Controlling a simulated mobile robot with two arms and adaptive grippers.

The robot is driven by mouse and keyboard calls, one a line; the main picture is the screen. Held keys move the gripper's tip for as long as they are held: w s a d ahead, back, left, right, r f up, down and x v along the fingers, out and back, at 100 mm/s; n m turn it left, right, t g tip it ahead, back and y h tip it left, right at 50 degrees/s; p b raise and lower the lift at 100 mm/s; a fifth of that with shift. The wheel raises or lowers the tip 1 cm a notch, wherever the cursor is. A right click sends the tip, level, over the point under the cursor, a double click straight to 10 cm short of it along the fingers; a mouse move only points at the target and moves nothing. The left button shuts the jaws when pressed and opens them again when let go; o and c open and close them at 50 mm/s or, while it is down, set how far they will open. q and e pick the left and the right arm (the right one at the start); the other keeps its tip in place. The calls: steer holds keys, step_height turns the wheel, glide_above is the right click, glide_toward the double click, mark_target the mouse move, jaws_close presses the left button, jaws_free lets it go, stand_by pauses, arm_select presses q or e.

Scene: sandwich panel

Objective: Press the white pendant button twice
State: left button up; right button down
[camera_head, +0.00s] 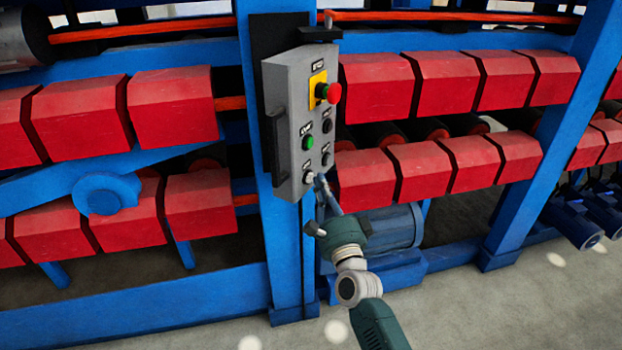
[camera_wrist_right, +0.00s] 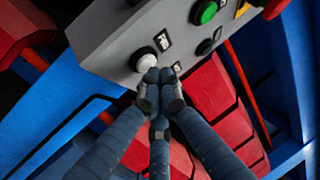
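A grey control box (camera_head: 296,92) hangs on a blue post. The white button (camera_head: 308,177) is at the lower left of its front face, below a green button (camera_head: 308,142). In the right wrist view the white button (camera_wrist_right: 144,59) is a round cap near the fingertips. My right gripper (camera_head: 322,184) reaches up from below to the box's lower edge. Its fingers (camera_wrist_right: 159,82) are drawn together at the tips and hold nothing. The fingertips are right beside the white button's lower right rim; I cannot tell if they touch it. My left gripper is out of view.
A red mushroom button (camera_head: 328,93) on a yellow plate and a black button (camera_head: 327,126) share the box face. Red roller blocks (camera_head: 172,107) stand on both sides of the post. A blue motor (camera_head: 392,228) sits below, behind my right arm.

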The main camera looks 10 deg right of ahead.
steer(key=shift+w+a, duration=0.35)
steer(key=shift+a, duration=0.05)
stand_by(0.9)
steer(key=shift+s+d, duration=0.6)
steer(key=shift+d, duration=0.05)
stand_by(0.4)
steer(key=shift+s+d+p, duration=0.35)
steer(key=shift+s+d, duration=1.35)
steer(key=shift+d, duration=0.15)
stand_by(0.6)
